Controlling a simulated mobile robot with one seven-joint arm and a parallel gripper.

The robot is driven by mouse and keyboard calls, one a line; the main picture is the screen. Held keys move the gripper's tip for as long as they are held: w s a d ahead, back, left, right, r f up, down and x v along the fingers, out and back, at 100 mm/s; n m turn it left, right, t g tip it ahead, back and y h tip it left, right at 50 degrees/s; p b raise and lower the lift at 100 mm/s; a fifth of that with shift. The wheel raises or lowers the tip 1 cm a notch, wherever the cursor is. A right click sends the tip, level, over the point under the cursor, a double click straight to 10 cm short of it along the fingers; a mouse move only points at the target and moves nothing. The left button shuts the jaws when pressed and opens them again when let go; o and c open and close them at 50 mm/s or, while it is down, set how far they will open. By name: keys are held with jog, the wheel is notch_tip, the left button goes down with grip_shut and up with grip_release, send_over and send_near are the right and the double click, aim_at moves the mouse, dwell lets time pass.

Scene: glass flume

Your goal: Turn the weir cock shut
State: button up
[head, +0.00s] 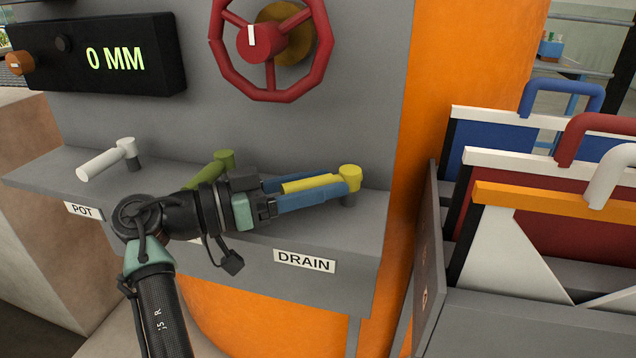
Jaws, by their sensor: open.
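Three lever cocks stand in a row on a grey ledge (360,225). The white cock (105,160) is over a label reading POT (83,210). The olive-green cock (215,165) is in the middle, partly behind my arm, and its label is hidden. No label reading WEIR shows. The yellow cock (348,176) is by the DRAIN label (305,261), its lever pointing left. My gripper (328,186) is open, its blue fingers on either side of the yellow lever. I cannot tell whether they touch it.
A red handwheel (268,42) is on the grey panel above the ledge. A black display (115,58) reads 0 MM at upper left. An orange column (455,60) stands right of the panel. A rack of coloured boards with blue (562,88), red and white handles is at right.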

aim_at(318, 177)
notch_tip(318, 177, up, 10)
jog(key=shift+r+p, duration=0.1)
jog(key=shift+p, duration=1)
